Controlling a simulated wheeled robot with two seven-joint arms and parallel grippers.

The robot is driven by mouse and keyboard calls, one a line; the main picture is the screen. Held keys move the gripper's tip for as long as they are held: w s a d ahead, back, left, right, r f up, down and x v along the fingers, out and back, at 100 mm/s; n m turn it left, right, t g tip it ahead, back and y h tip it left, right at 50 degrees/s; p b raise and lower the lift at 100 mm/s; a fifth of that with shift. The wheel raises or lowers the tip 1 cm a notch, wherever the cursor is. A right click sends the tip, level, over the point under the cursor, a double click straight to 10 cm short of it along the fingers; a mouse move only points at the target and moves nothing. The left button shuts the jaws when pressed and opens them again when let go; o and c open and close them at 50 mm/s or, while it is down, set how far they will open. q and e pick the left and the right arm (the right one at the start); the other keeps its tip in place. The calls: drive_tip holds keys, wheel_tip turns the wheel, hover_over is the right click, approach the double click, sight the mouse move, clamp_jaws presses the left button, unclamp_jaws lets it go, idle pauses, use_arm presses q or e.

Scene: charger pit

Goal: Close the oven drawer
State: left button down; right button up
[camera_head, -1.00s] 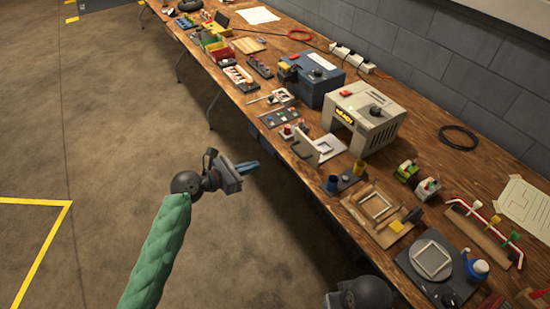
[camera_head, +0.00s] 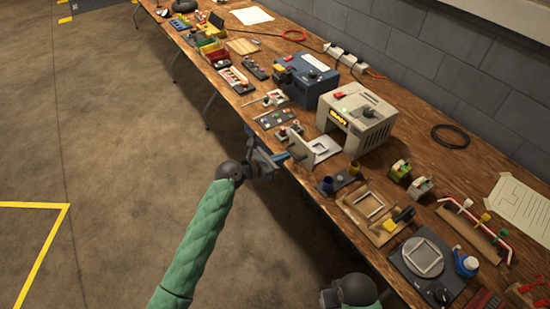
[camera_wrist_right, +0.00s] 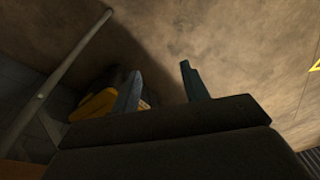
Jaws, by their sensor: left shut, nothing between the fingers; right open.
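The oven (camera_head: 362,112) is the beige box with a lit display, standing on the workbench. Its drawer (camera_head: 322,147) is out toward the bench's front edge, with a pale upright front panel (camera_head: 301,151) and a flat tray behind it. My left gripper (camera_head: 286,157) is shut and empty, its fingers pointing at the outer side of that panel; I cannot tell whether they touch it. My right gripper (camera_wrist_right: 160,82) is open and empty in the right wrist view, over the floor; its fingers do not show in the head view.
A blue-grey box (camera_head: 305,76) stands left of the oven. A dark base with blue and yellow cups (camera_head: 340,184) and a wooden frame (camera_head: 367,203) lie to the drawer's right. Small parts trays line the bench's left. The floor in front is clear.

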sight(300, 148)
use_arm(q)
drive_tip(key=shift+w+d, duration=0.15)
drive_tip(key=shift+d, duration=0.05)
use_arm(e)
drive_tip(key=shift+w, duration=0.1)
